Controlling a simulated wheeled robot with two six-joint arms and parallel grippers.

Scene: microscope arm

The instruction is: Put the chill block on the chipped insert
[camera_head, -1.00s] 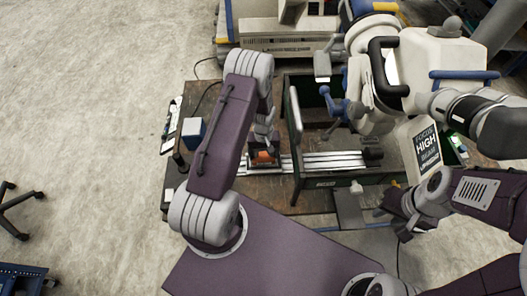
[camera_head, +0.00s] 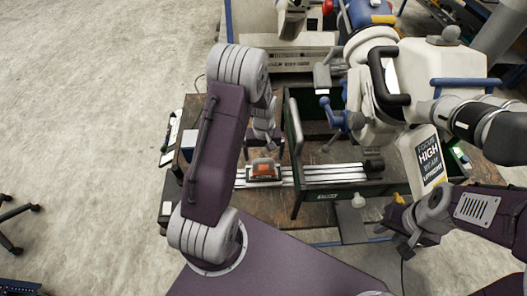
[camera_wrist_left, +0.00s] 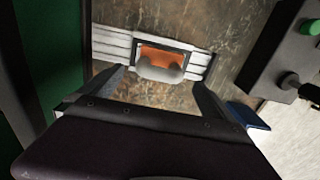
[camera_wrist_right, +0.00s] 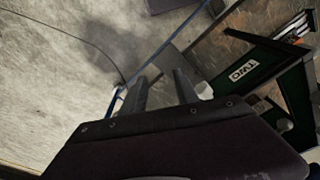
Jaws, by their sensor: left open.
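An orange piece (camera_head: 264,171) with a grey rounded part at its top sits in a pale frame on silver slats. It also shows in the left wrist view (camera_wrist_left: 160,56), with the grey part in front of it. I cannot tell for sure whether this is the chipped insert. A blue-sided block (camera_head: 187,143) at the table's left is partly hidden by my left arm and may be the chill block. My left gripper (camera_head: 263,138) is open and empty, just behind and above the orange piece. My right gripper (camera_wrist_right: 161,80) has its fingers apart, with nothing between them.
A dark green tray (camera_head: 330,197) stands right of the orange piece, its wall near my left gripper. A large white microscope arm (camera_head: 425,80) overhangs the right side. The brown table (camera_head: 225,205) is bare in front of the slats.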

